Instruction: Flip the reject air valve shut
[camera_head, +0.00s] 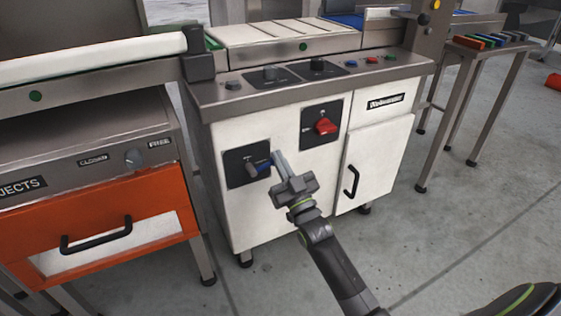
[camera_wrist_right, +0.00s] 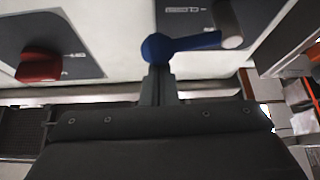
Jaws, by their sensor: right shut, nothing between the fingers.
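The air valve has a blue lever (camera_head: 263,166) on a grey pivot, on a dark plate (camera_head: 235,160) on the white cabinet front. The lever points right from its pivot, roughly level. In the right wrist view the blue lever (camera_wrist_right: 195,42) ends in a rounded tip beside the grey pivot (camera_wrist_right: 230,24), with part of a plate label showing upside down. My right gripper (camera_head: 278,160) is shut and empty, its fingertips at the lever's free end. In the wrist view the fingertips (camera_wrist_right: 158,72) meet or nearly meet that tip; I cannot tell if they touch. My left gripper is out of view.
A red rotary switch (camera_head: 325,126) sits up and right of the valve; it also shows in the wrist view (camera_wrist_right: 40,66). A door with a black handle (camera_head: 351,181) is to the right. An orange rejects drawer (camera_head: 100,230) stands left. A control ledge (camera_head: 310,78) overhangs above.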

